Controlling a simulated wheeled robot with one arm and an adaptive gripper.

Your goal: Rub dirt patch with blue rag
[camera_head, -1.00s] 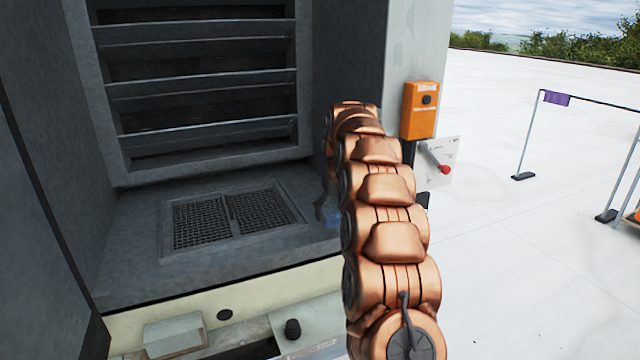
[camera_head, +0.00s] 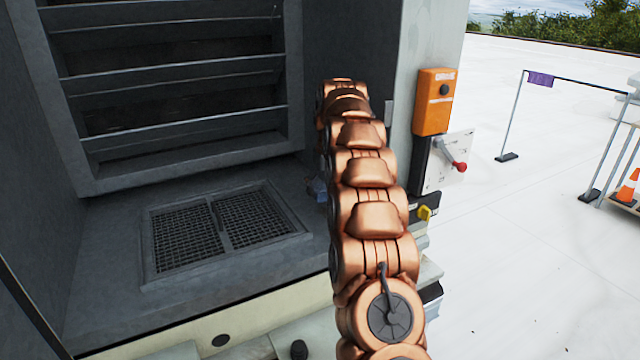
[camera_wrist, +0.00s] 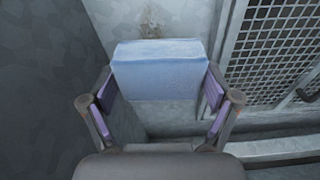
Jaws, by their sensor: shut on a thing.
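The blue rag (camera_wrist: 160,75) is a folded, pale blue block in the wrist view. My gripper (camera_wrist: 160,92) is shut on it, with a purple-padded finger at each side. A brownish stain that looks like the dirt patch (camera_wrist: 150,18) shows on the grey surface just beyond the rag. The rag's top edge lies close below the stain, and I cannot tell whether they touch. In the head view my arm hides most of the gripper. A small bluish bit (camera_head: 317,189) shows left of the arm, and the dirt patch cannot be made out there.
A mesh grate (camera_head: 216,229) lies in the cooler's floor, left of my arm. Louvre slats (camera_head: 180,85) line the back. To the right are an orange box (camera_head: 434,101) and a red-knobbed lever (camera_head: 459,166). The white roof beyond is mostly open.

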